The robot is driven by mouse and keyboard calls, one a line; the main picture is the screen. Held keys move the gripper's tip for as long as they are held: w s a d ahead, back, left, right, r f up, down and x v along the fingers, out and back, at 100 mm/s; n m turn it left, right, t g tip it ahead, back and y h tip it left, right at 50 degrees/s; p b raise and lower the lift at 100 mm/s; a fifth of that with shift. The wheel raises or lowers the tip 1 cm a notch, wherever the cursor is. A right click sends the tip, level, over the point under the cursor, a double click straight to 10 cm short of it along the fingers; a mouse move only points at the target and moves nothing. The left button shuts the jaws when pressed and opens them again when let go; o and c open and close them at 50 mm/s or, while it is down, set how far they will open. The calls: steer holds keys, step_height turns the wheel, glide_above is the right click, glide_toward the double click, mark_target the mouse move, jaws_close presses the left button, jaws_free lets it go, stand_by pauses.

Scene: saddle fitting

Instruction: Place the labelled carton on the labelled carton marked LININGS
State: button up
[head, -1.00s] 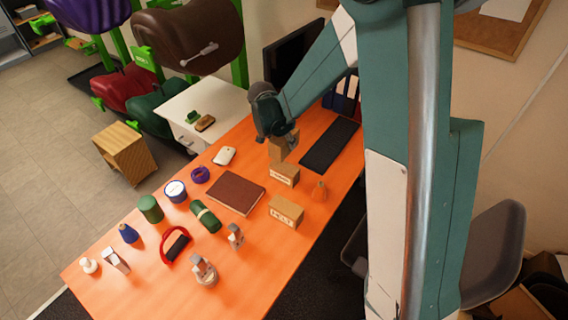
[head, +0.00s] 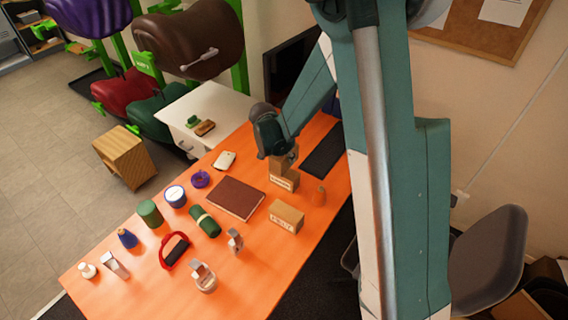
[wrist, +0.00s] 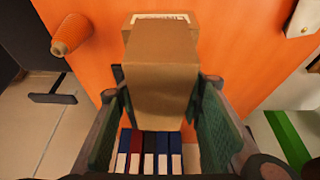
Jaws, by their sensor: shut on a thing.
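My gripper (head: 279,153) is shut on a brown labelled carton (head: 284,162). In the wrist view my gripper (wrist: 158,96) has its green pads on both sides of the held carton (wrist: 160,70). The carton marked LININGS (head: 284,181) stands on the orange table directly under the held one. Its partly covered label shows past the held carton in the wrist view (wrist: 163,17). The held carton is right over it, low; I cannot tell whether they touch. The held carton's label is hidden.
A carton marked FELT (head: 286,216) stands nearer the front, and an orange cone-shaped spool (head: 319,196) is to the right. A brown book (head: 235,197) lies to the left. A black mat or keyboard (head: 325,150) lies behind to the right.

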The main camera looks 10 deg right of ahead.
mark_target(280, 154)
steer(key=shift+f, duration=2)
steer(key=shift+f, duration=0.2)
steer(key=o, duration=1.1)
steer(key=shift+r, duration=0.25)
steer(key=shift+v, duration=5.95)
